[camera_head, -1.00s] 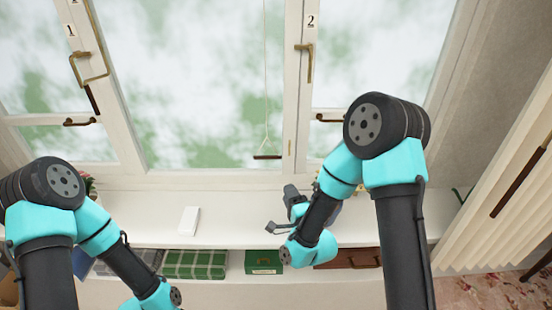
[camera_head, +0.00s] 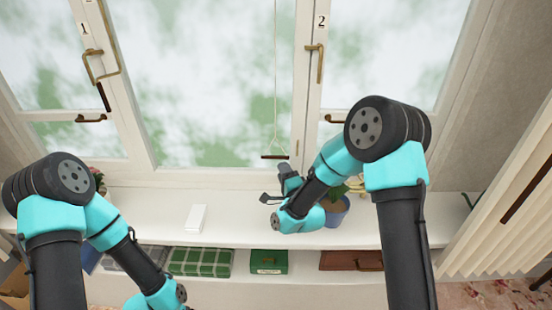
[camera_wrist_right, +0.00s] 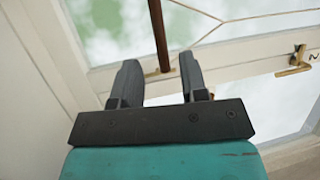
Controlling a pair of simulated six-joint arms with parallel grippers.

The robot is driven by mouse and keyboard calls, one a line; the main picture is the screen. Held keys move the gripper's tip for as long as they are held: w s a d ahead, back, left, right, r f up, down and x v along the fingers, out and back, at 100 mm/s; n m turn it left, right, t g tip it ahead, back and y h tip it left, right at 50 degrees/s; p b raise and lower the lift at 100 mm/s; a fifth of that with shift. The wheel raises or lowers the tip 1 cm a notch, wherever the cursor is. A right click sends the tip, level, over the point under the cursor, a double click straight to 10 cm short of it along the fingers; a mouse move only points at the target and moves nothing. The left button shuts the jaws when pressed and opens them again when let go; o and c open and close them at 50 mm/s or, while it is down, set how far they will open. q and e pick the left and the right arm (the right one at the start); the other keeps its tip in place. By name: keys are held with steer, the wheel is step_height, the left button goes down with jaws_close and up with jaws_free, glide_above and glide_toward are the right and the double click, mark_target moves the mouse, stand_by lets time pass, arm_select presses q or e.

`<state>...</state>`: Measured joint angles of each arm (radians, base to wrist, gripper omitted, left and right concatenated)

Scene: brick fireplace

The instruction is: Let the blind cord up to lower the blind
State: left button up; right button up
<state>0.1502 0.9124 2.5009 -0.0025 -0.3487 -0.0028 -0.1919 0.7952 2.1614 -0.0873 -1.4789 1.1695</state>
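The blind cord (camera_head: 275,75) hangs in front of the window and splits into a small triangle above a dark brown bar handle (camera_head: 275,157). My right gripper (camera_head: 285,170) is just below and beside the handle's right end. In the right wrist view, the right gripper (camera_wrist_right: 160,60) is open, with the handle (camera_wrist_right: 159,35) seen between and beyond its fingertips. The cord's strands (camera_wrist_right: 222,21) run off to the right there. I cannot tell if the fingers touch the handle. The blind itself is not visible. My left gripper is out of view; its arm reaches the bottom edge.
Window frames with brass latches (camera_head: 317,62) surround the handle. On the white sill (camera_head: 245,228) are a flat white object (camera_head: 197,218) and a potted plant (camera_head: 336,210) behind my right arm. Green (camera_head: 268,261) and brown (camera_head: 350,261) boxes sit on the shelf below.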

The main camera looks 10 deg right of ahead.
mark_target(276, 158)
steer(key=x, duration=0.7)
steer(key=shift+w+a, duration=0.1)
steer(key=shift+w, duration=0.1)
steer(key=shift+r, duration=0.1)
jaws_close()
